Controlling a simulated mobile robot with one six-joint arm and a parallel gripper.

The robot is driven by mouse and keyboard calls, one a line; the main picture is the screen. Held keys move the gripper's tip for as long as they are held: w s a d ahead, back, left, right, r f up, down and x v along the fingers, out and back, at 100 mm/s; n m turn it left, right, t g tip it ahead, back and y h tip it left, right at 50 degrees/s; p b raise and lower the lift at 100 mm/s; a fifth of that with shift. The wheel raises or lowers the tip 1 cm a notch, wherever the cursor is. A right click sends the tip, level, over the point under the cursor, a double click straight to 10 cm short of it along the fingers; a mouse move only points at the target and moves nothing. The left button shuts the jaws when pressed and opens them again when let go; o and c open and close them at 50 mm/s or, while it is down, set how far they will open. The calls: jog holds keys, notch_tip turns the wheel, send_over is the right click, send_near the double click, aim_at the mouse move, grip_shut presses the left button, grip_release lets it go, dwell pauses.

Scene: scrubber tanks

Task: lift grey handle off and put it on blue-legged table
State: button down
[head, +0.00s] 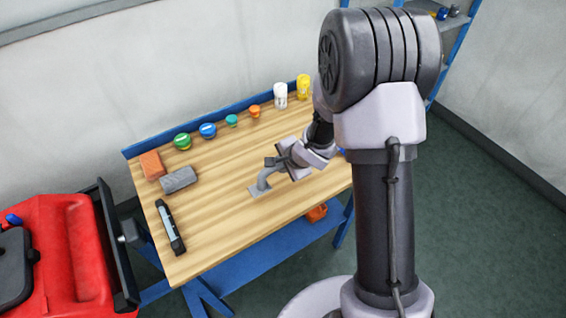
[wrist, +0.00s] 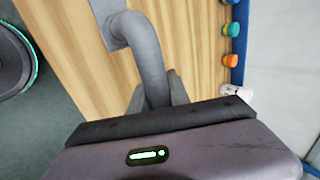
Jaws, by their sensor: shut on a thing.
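The grey handle (head: 262,182) is a bent bar with a flat end plate, and it is at the wooden top of the blue-legged table (head: 225,222). My gripper (head: 276,161) is shut on the handle's bar, above the middle of the table. In the wrist view the handle (wrist: 145,55) runs from its plate at the top down between my gripper's fingers (wrist: 158,92). The plate looks to be on or just above the wood; I cannot tell if it touches. The fingers partly hide the bar's lower end.
An orange-red block (head: 151,165), a grey block (head: 178,180) and a black tool (head: 170,227) lie at the table's left. Several jars and caps, among them a green one (head: 182,141), line the back edge. A red machine (head: 65,250) stands left of the table. The front middle is clear.

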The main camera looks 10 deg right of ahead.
notch_tip(320, 180, down, 6)
jog(key=b, duration=0.6)
jog(key=shift+a+r, duration=0.15)
jog(key=shift+r, duration=0.1)
jog(key=shift+f+b, duration=0.15)
jog(key=shift+b, duration=0.3)
jog(key=shift+f+b, duration=0.3)
jog(key=shift+f, duration=0.3)
jog(key=shift+r+p, duration=0.2)
jog(key=shift+p, duration=0.25)
jog(key=c, duration=0.8)
grip_release()
jog(key=shift+s+f, duration=0.1)
jog(key=shift+f, duration=0.05)
jog(key=shift+c, duration=0.2)
